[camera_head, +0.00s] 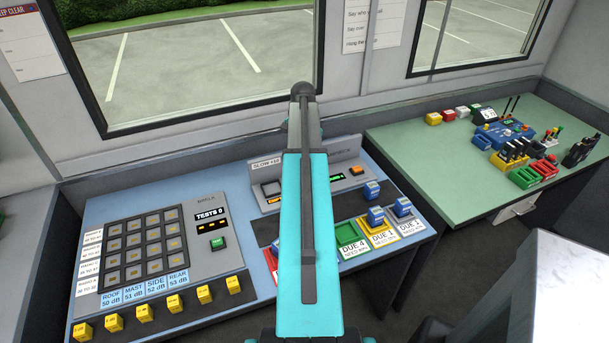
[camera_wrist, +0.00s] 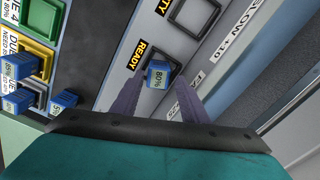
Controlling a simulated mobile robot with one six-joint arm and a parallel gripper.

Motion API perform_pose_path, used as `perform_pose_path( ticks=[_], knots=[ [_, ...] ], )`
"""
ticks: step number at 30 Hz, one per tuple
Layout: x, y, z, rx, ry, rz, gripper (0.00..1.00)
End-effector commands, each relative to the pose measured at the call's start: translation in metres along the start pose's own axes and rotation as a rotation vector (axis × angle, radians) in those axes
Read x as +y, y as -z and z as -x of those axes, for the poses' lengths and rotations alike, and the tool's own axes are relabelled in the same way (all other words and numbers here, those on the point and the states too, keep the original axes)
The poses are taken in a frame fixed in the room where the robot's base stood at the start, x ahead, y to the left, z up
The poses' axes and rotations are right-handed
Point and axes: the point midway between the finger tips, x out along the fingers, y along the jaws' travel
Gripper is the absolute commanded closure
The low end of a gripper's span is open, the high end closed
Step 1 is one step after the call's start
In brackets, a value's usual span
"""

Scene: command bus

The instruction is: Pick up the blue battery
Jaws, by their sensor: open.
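In the wrist view a blue battery (camera_wrist: 157,77) with an "80%" label sits at a dark slot beside a yellow "READY" sign (camera_wrist: 139,54). My gripper (camera_wrist: 158,82) is open, with its two fingers on either side of this battery; I cannot tell whether they touch it. In the head view my arm hides the gripper and this battery.
The trays include a green one (camera_head: 342,232) marked "DUE 4". A raised panel (camera_head: 343,153) stands behind them. Several yellow blocks (camera_head: 174,303) line the console's front. The green table (camera_head: 425,150) at right holds coloured blocks and devices, with clear room at its left.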

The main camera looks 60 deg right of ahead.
Motion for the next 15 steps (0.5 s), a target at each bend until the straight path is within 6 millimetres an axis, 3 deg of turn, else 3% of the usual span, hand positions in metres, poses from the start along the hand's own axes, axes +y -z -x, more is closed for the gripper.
perform_pose_path(
  ticks=[15],
  knots=[
    [0.002, 0.000, -0.039, -0.001, -0.001, -0.001, 0.59]
  ],
)
